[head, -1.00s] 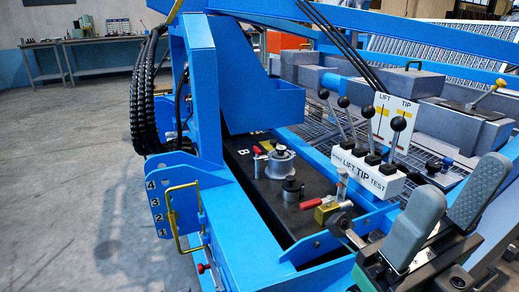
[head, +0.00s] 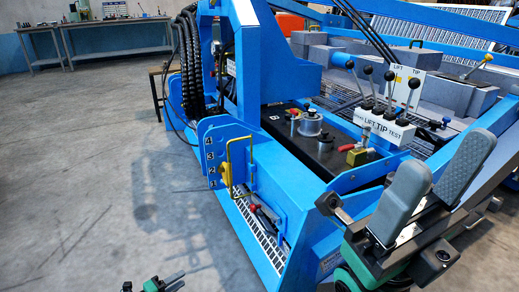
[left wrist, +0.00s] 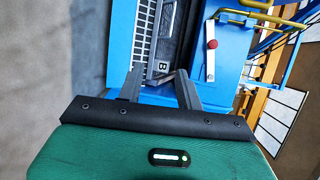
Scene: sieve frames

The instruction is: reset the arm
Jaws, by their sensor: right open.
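A blue machine frame (head: 300,185) fills the middle of the head view. On its near left corner is a plate numbered 1 to 4 (head: 210,162) with a yellow handle (head: 228,172). A white block (head: 384,128) marked LIFT, TIP and TEST carries several black-knobbed levers. My left gripper (head: 152,284) shows only partly at the bottom edge, apart from the machine. In the left wrist view its fingers (left wrist: 160,82) stand apart with nothing between them. My right gripper (head: 435,185) has large grey pads spread apart, empty, in front of the frame's right side.
A black panel (head: 290,150) on the machine bears metal knobs and a red-handled clamp (head: 355,147). Black hoses (head: 190,70) hang at its left. A red-knobbed lever (left wrist: 211,60) shows in the left wrist view. The concrete floor (head: 90,180) at left is clear; a workbench (head: 100,35) stands behind.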

